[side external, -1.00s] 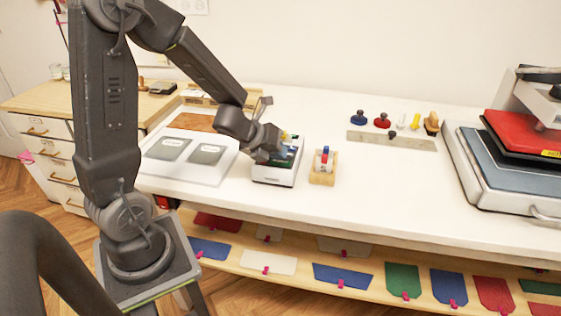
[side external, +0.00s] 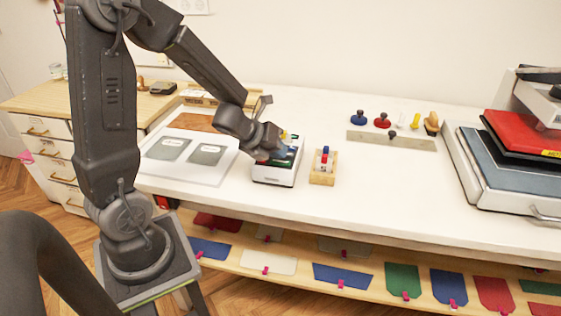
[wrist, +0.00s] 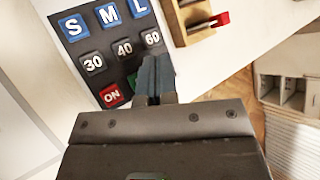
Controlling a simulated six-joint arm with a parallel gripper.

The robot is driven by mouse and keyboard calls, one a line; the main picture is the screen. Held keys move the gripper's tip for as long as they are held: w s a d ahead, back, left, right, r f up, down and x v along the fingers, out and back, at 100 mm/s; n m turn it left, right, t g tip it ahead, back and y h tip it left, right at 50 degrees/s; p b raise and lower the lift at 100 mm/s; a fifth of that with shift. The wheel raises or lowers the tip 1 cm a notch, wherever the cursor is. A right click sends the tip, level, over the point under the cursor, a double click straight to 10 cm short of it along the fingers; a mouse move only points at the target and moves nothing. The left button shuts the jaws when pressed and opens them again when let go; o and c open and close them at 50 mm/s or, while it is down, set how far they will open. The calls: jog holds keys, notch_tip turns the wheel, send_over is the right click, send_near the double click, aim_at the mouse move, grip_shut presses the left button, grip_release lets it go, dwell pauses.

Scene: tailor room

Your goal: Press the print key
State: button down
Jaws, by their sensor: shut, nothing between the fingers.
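A white label device (side external: 274,177) with a dark key panel stands on the white table below my gripper. In the wrist view its black panel (wrist: 82,45) has blue S, M and L keys, grey 30, 40 and 60 keys and a red ON key (wrist: 111,96). A green key (wrist: 131,81) is mostly hidden behind my fingers; no label on it can be read. My gripper (wrist: 155,62) is shut and empty, its tips over the lower right of the panel, beside the 60 key. I cannot tell whether the tips touch a key.
A small wooden holder (side external: 323,178) with red and blue items stands right of the device. A light board with two grey pieces (side external: 207,154) lies to its left. A heat press (side external: 490,170) is at the far right.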

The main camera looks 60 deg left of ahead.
aim_at(279, 161)
jog(key=shift+r, duration=0.35)
jog(key=shift+r, duration=2.5)
